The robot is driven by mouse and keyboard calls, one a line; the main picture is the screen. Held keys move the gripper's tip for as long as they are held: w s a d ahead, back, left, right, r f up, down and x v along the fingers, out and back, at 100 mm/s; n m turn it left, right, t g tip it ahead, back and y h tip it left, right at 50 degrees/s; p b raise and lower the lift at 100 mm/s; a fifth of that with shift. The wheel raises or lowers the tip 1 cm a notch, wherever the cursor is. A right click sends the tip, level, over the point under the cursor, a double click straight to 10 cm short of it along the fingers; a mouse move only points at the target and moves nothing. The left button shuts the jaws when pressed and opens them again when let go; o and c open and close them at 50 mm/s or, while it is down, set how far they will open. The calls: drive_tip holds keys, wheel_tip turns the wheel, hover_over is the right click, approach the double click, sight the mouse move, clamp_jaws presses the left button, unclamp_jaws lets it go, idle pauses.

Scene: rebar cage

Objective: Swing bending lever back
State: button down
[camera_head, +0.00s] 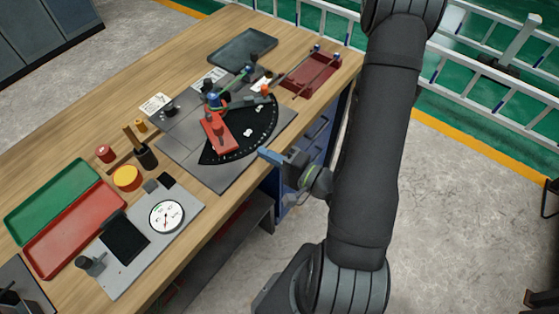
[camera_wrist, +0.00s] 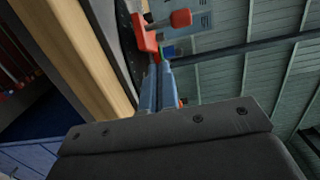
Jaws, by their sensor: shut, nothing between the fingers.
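The bending device stands on a grey plate (camera_head: 190,166) on the bench, with a black graduated sector (camera_head: 250,134). A red lever-like arm (camera_head: 217,132) lies over the sector's left side, near a blue-topped pivot (camera_head: 213,99). An orange-red knob (camera_head: 265,89) shows behind the sector. My gripper (camera_head: 266,155) has blue fingers, shut and empty, at the right front edge of the plate. In the wrist view the fingertips (camera_wrist: 160,66) point towards a red part (camera_wrist: 145,35) with a red knob (camera_wrist: 180,18). I cannot tell whether they touch it.
A dial gauge (camera_head: 167,216) lies on a grey plate at the front. Red (camera_head: 75,235) and green (camera_head: 52,200) trays are at the left. A dark tray (camera_head: 243,45) and a dark red tray (camera_head: 311,75) are at the back. Open floor lies right of the bench.

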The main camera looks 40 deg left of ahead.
drive_tip(key=w+n+g+h, duration=0.1)
drive_tip(key=w+n+g, duration=0.1)
drive_tip(key=g, duration=0.1)
drive_tip(key=w+n+g+h, duration=0.1)
drive_tip(key=w+n+g, duration=0.1)
drive_tip(key=n+g, duration=0.1)
drive_tip(key=w+a+n+g+h, duration=0.1)
drive_tip(key=w+n+g+h, duration=0.1)
drive_tip(key=w+n+g, duration=0.1)
drive_tip(key=shift+r+g, duration=0.25)
drive_tip(key=shift+g, duration=0.45)
drive_tip(key=w+n+h, duration=0.1)
drive_tip(key=w+h, duration=0.1)
drive_tip(key=w+a+n+g+h, duration=0.1)
drive_tip(key=w+n+h, duration=0.1)
drive_tip(key=w+h, duration=0.1)
drive_tip(key=w+a+r+n+h, duration=0.1)
drive_tip(key=w+h, duration=0.1)
drive_tip(key=h, duration=0.1)
drive_tip(key=shift+w+r, duration=0.1)
drive_tip(key=shift+w, duration=0.2)
drive_tip(key=shift+n+g+h, duration=0.3)
drive_tip(key=x, duration=1.2)
drive_tip(key=shift+s+a+r, duration=0.2)
drive_tip(key=shift+r, duration=0.05)
drive_tip(key=shift+s+a, duration=0.3)
drive_tip(key=shift+s, duration=0.35)
